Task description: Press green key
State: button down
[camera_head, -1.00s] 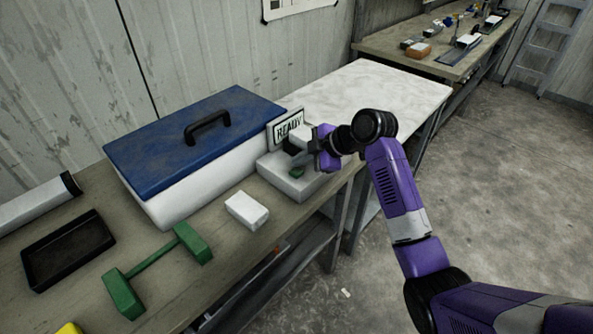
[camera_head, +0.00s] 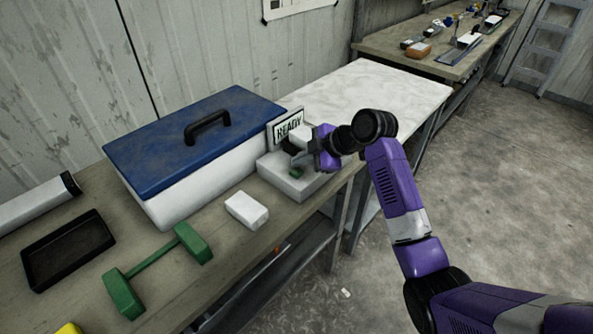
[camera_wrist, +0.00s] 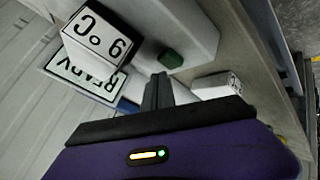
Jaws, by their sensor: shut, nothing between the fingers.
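The green key (camera_head: 297,173) is a small green button on top of a white box (camera_head: 287,186) at the table's front edge. It also shows in the wrist view (camera_wrist: 170,59), just beyond my fingertips. My gripper (camera_head: 301,160) is shut and empty, its fingers over the box top close to the key. The fingers also show in the wrist view (camera_wrist: 160,80). I cannot tell whether they touch the key.
A white cooler with a blue lid (camera_head: 160,150) stands left of the box. A small white block (camera_head: 246,210), a green dumbbell-shaped piece (camera_head: 155,270) and a black tray (camera_head: 66,248) lie further left. The pale tabletop (camera_head: 385,90) behind the arm is clear.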

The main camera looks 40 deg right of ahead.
aim_at(300, 171)
jog(key=shift+f, duration=0.35)
jog(key=shift+f+b, duration=0.6)
jog(key=shift+b, duration=0.1)
dwell(0.5)
jog(key=shift+r, duration=0.1)
jog(key=shift+r+p, duration=0.7)
jog(key=shift+r, duration=0.25)
jog(key=shift+r+p, duration=1.75)
jog(key=shift+r, duration=0.75)
